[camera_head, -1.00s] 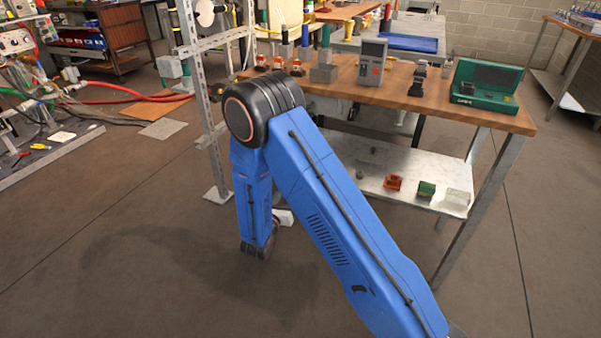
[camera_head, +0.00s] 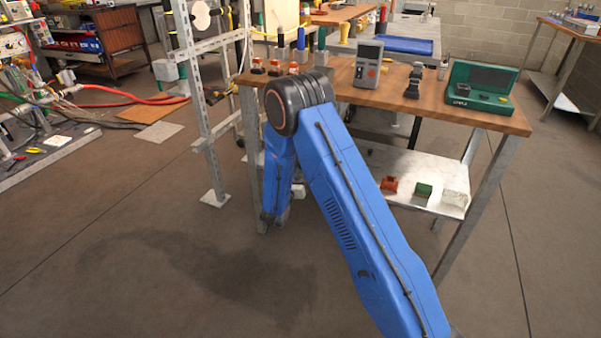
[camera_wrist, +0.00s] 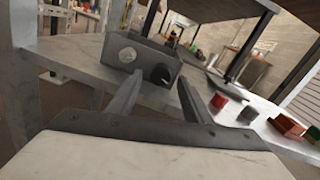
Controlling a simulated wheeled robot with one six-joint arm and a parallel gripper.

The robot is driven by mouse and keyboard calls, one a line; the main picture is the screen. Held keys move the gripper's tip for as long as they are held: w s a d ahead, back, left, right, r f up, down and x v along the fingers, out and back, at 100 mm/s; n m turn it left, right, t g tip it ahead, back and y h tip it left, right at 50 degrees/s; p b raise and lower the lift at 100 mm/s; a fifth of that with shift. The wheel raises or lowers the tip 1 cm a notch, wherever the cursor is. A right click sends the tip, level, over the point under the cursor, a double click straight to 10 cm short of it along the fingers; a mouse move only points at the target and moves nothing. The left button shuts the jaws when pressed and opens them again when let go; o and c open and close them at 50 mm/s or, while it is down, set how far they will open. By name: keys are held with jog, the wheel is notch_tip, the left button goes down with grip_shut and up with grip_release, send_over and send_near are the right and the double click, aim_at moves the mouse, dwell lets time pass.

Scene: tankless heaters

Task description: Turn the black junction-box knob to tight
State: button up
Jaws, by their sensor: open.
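The box rests on a pale metal shelf. In the head view my blue arm hides the gripper and the box.
A red cylinder (camera_wrist: 218,100) and a dark block (camera_wrist: 248,114) lie right of the gripper. Bench legs flank the shelf. The floor at left front is clear.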

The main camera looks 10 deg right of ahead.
jog(key=shift+w+d, duration=0.2)
jog(key=c, duration=1.1)
jog(key=shift+o, duration=0.2)
jog(key=shift+m, duration=0.3)
jog(key=shift+a+m, duration=0.1)
jog(key=shift+m, duration=2.4)
jog(key=o, duration=1.1)
jog(key=shift+c, duration=0.2)
